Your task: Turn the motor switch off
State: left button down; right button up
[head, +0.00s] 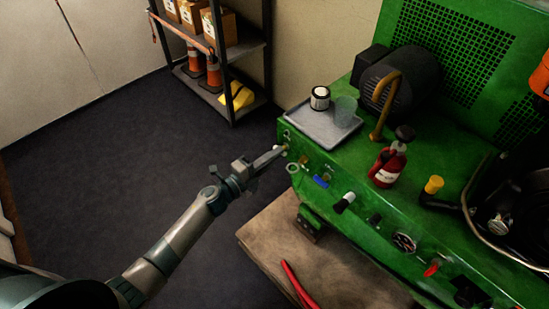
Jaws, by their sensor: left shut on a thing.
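A green machine (322,180) stands at the right with a row of knobs and gauges along its sloped front panel. My left gripper (280,151) reaches in from the left to the panel's left end. Its fingers are shut on a small switch there, which I take as the motor switch; the fingertips mostly hide it, so I cannot read its position. My right gripper is out of view.
A grey tray (318,131) with a white jar (320,98) and a clear cup (345,108) sits on the machine top. A red bottle (388,168) stands nearer the panel. A shelf (247,48) stands behind; the dark floor (110,165) is clear.

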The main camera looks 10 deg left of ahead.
pick_arm(q)
jog(key=shift+m, duration=0.7)
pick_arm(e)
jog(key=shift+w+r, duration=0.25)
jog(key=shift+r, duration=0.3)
pick_arm(q)
jog(key=c, duration=1.8)
grip_release()
